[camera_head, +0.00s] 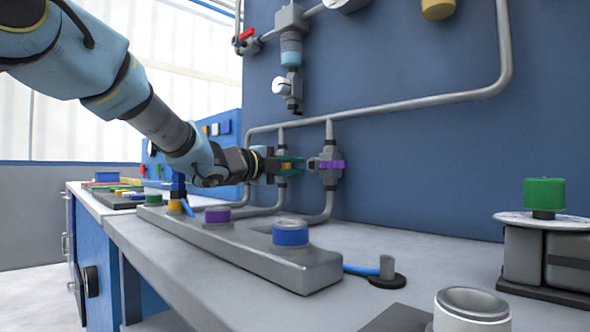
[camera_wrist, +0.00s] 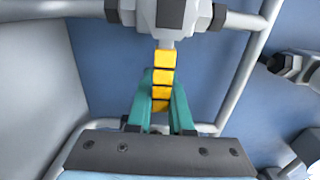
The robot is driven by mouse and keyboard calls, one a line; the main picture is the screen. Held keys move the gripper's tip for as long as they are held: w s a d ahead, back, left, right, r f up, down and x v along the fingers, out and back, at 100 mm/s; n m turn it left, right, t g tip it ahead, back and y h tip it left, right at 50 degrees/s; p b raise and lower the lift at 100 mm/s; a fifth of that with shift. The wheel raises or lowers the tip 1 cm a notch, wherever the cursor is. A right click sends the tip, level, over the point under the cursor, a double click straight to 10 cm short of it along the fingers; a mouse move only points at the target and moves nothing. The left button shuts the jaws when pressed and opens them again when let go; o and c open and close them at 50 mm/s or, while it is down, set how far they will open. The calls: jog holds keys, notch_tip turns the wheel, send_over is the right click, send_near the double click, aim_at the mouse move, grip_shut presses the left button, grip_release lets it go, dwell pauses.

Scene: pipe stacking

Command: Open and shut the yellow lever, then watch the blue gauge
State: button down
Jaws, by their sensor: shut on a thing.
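The yellow lever (camera_wrist: 163,68) hangs from a grey valve body (camera_wrist: 165,15) in the wrist view. My gripper (camera_wrist: 161,98) has its two teal fingers closed around the lower part of the lever. In the head view my gripper (camera_head: 291,166) is at the pipework on the blue wall, just left of a purple lever (camera_head: 332,165). The yellow lever is hidden there behind the gripper. I cannot make out a blue gauge for certain. A blue-topped round piece (camera_head: 290,233) sits on the grey block on the bench.
The grey block (camera_head: 300,268) also carries purple, green and yellow pieces. A green-topped device (camera_head: 544,193) stands at the right. A metal cup (camera_head: 472,305) is at the front. Grey pipes (camera_head: 420,104) run along the wall. Bench space (camera_head: 400,240) near the wall is clear.

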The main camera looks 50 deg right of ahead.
aim_at(284, 165)
jog(key=shift+f, duration=0.15)
jog(key=c, duration=0.8)
grip_release()
jog(key=shift+a, duration=0.1)
jog(key=a+p, duration=0.1)
jog(key=a, duration=0.5)
jog(key=shift+w, duration=0.2)
jog(key=shift+a, duration=0.65)
